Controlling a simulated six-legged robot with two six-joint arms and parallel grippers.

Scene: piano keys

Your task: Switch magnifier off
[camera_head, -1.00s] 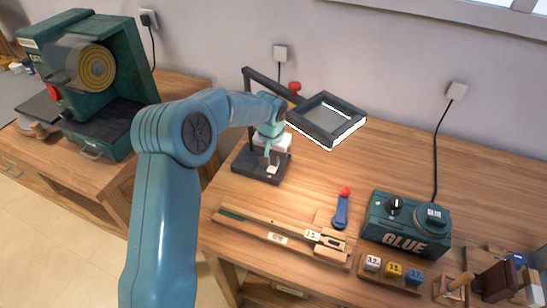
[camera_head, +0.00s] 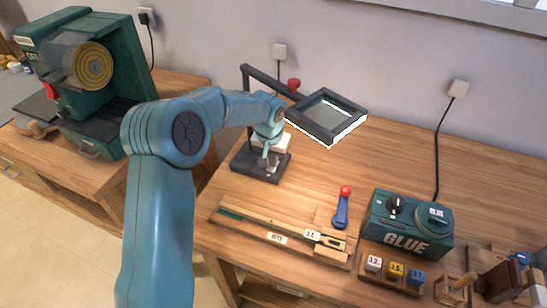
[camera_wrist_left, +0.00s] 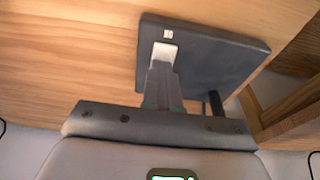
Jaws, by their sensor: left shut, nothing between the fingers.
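The magnifier (camera_head: 337,133) has a dark square frame on a jointed arm, with a bright white strip along its lower edge. Its dark base (camera_head: 247,165) stands on the wooden bench, and it also shows in the left wrist view (camera_wrist_left: 225,65). A pale switch (camera_wrist_left: 163,54) sits on the base, with a small white mark beside it. My left gripper (camera_head: 265,160) is shut and empty, low over the base. In the left wrist view its fingertips (camera_wrist_left: 161,66) are right at the switch; I cannot tell whether they touch it.
The magnifier's post and arm (camera_head: 268,80) rise close behind my left gripper. A green glue machine (camera_head: 407,225), a wooden rail tool (camera_head: 280,236) and a blue-and-red lever (camera_head: 341,208) lie to the right and front. A green machine (camera_head: 85,80) stands on the left bench.

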